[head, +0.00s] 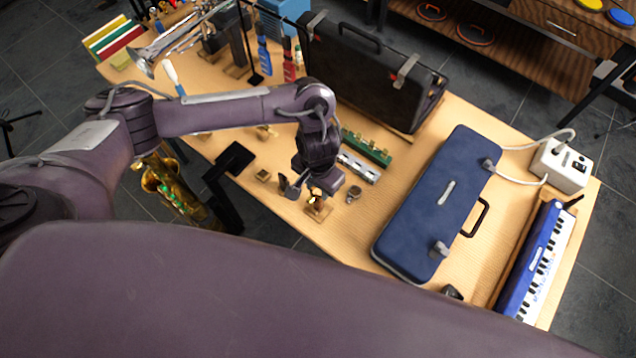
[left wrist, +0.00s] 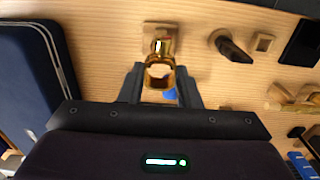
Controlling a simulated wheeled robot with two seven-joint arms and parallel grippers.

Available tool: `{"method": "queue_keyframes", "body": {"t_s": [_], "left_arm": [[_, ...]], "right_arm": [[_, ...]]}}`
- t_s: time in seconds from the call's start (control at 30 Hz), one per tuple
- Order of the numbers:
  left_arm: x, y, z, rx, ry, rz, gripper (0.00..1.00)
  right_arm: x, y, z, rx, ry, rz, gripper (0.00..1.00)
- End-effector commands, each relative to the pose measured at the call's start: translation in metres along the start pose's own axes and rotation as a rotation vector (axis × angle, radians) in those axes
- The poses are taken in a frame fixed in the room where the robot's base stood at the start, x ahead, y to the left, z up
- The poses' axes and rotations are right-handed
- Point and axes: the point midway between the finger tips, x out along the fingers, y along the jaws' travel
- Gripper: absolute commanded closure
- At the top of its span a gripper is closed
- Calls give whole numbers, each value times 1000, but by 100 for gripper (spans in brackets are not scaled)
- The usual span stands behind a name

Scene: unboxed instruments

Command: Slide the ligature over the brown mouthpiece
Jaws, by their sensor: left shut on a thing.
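My left gripper (head: 314,187) is low over the middle of the table. In the left wrist view its two fingers (left wrist: 158,76) are shut on a shiny gold ring, the ligature (left wrist: 159,70). Just beyond the ring is a small wooden block (left wrist: 157,32), also seen in the head view (head: 319,210). A small brown piece, apparently the brown mouthpiece (head: 316,195), shows at this block, right below the gripper. The fingers partly hide it, and I cannot tell whether the ring is around it or only above it. My right gripper is out of view.
A dark mouthpiece (left wrist: 232,47) stands beside the gripper, with another wooden block (left wrist: 263,42) beyond it. A small metal piece (head: 353,193) lies to the right. The blue case (head: 437,200), green strip (head: 366,147) and black case (head: 370,75) are nearby.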

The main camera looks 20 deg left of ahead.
Motion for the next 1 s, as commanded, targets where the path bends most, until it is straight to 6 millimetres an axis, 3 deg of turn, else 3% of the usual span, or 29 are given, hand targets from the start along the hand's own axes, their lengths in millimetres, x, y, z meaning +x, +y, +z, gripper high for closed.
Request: {"method": "queue_keyframes", "body": {"t_s": [1.0], "left_arm": [[8, 0, 0, 0, 1, 0, 94]], "right_arm": [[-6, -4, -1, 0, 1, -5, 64]]}}
